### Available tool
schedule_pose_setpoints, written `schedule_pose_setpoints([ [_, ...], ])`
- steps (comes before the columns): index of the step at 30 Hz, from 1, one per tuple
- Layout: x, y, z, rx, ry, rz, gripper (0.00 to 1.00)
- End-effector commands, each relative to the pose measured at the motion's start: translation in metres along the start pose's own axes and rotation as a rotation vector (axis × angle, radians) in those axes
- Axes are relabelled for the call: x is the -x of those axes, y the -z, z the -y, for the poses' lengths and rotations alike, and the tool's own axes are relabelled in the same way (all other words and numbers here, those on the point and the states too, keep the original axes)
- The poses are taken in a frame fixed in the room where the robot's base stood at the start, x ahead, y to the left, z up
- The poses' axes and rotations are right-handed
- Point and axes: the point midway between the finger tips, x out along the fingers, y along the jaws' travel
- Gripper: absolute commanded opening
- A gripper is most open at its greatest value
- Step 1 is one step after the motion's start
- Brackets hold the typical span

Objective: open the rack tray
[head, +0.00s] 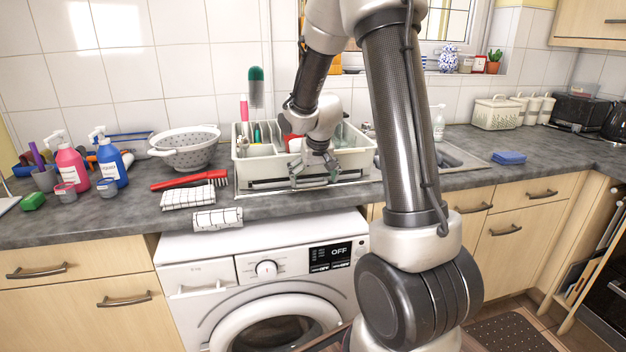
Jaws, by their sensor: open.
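The rack (242,168) is a cream dish rack on the grey counter, left of the sink. Brushes and other items stand in it. The rack tray (262,184) shows as a low front part with a long dark bar along the rack's lower front. My gripper (313,183) is open and points down in front of the rack, close to the right part of that bar. I cannot tell whether the fingers touch it. My forearm and wrist hide part of the rack's contents and its right side.
A white colander (186,148), a red brush (190,181) and checked cloths (188,198) lie left of the rack. Spray bottles (110,158) stand farther left. The sink (450,158) and a blue sponge (508,157) are to the right. A washing machine (262,285) sits below the counter edge.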

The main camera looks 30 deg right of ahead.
Motion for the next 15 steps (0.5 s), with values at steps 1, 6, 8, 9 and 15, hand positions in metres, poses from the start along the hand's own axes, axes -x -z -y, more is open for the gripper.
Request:
schedule_pose_setpoints([
  [1, -0.0039, -0.0006, -0.0002, 0.001, 0.0, 0.002, 1.0],
  [6, -0.0071, -0.0001, -0.0001, 0.001, 0.0, 0.0, 1.0],
  [8, -0.0069, -0.0001, -0.0001, 0.001, 0.0, 0.0, 1.0],
  [9, -0.0069, -0.0002, -0.0001, 0.001, 0.0, 0.0, 1.0],
  [15, -0.0068, -0.0003, -0.0001, 0.001, 0.0, 0.0, 0.71],
])
